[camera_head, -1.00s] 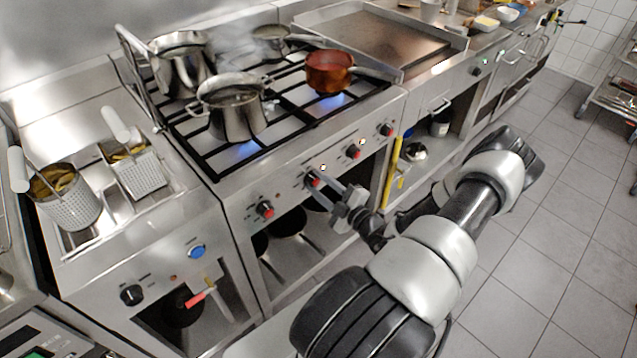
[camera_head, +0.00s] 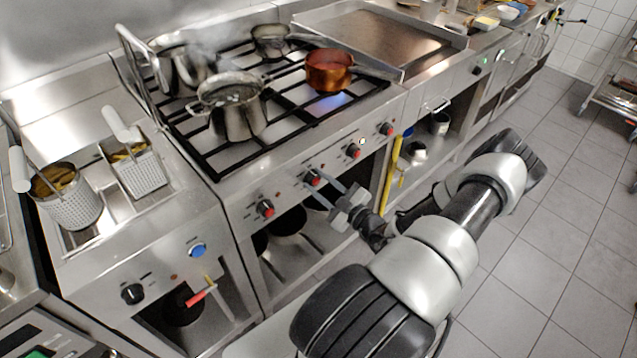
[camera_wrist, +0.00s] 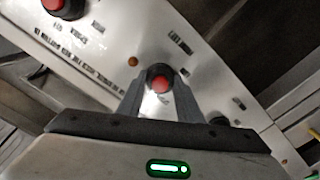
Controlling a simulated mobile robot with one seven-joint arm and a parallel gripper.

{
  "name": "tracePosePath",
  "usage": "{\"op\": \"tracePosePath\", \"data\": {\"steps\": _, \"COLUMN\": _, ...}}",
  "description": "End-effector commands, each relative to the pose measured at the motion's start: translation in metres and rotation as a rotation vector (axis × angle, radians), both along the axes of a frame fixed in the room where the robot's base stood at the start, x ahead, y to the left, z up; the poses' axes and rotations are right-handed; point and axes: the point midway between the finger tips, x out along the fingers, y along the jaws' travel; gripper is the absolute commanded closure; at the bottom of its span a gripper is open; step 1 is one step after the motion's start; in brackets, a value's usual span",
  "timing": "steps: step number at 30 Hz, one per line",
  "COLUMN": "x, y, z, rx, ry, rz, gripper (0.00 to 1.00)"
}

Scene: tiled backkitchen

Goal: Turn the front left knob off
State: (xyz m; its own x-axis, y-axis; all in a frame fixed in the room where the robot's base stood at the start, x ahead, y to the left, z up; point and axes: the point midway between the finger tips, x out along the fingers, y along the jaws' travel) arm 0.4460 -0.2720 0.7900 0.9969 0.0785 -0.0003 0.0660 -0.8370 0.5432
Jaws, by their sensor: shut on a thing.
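The stove's front panel carries a row of black knobs with red caps. My gripper (camera_head: 322,187) is at the second knob from the left (camera_head: 312,177). In the wrist view its two fingers (camera_wrist: 160,92) stand on either side of that knob (camera_wrist: 160,80) and are shut on it. A blue flame (camera_head: 329,104) burns under the copper pan (camera_head: 330,72).
A fryer with two baskets (camera_head: 72,200) stands left of the stove, with a blue knob (camera_head: 197,250) and a black knob (camera_head: 132,293). A griddle (camera_head: 385,40) is to the right. Pans lie on the shelf below the knobs.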

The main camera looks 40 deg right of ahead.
Motion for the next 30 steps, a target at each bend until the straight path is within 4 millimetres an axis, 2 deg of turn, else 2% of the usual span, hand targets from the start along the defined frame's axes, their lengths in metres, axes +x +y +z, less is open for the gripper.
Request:
{"op": "tracePosePath", "data": {"steps": 5, "x": -0.001, "y": 0.0, "z": -0.001, "rx": 0.003, "ry": 0.002, "rz": 0.0, "gripper": 0.9}}
{"op": "tracePosePath", "data": {"steps": 6, "x": -0.001, "y": 0.0, "z": -0.001, "rx": 0.003, "ry": 0.002, "rz": 0.0, "gripper": 0.65}}
{"op": "tracePosePath", "data": {"steps": 9, "x": -0.001, "y": 0.0, "z": -0.001, "rx": 0.003, "ry": 0.002, "rz": 0.0, "gripper": 0.49}}
{"op": "tracePosePath", "data": {"steps": 20, "x": -0.004, "y": -0.001, "z": 0.0, "rx": 0.001, "ry": 0.001, "rz": -0.001, "gripper": 0.49}}
{"op": "tracePosePath", "data": {"steps": 25, "x": -0.028, "y": -0.003, "z": 0.0, "rx": 0.001, "ry": 0.002, "rz": -0.003, "gripper": 0.49}}
{"op": "tracePosePath", "data": {"steps": 30, "x": -0.069, "y": -0.007, "z": -0.001, "rx": 0.001, "ry": 0.003, "rz": -0.004, "gripper": 0.49}}
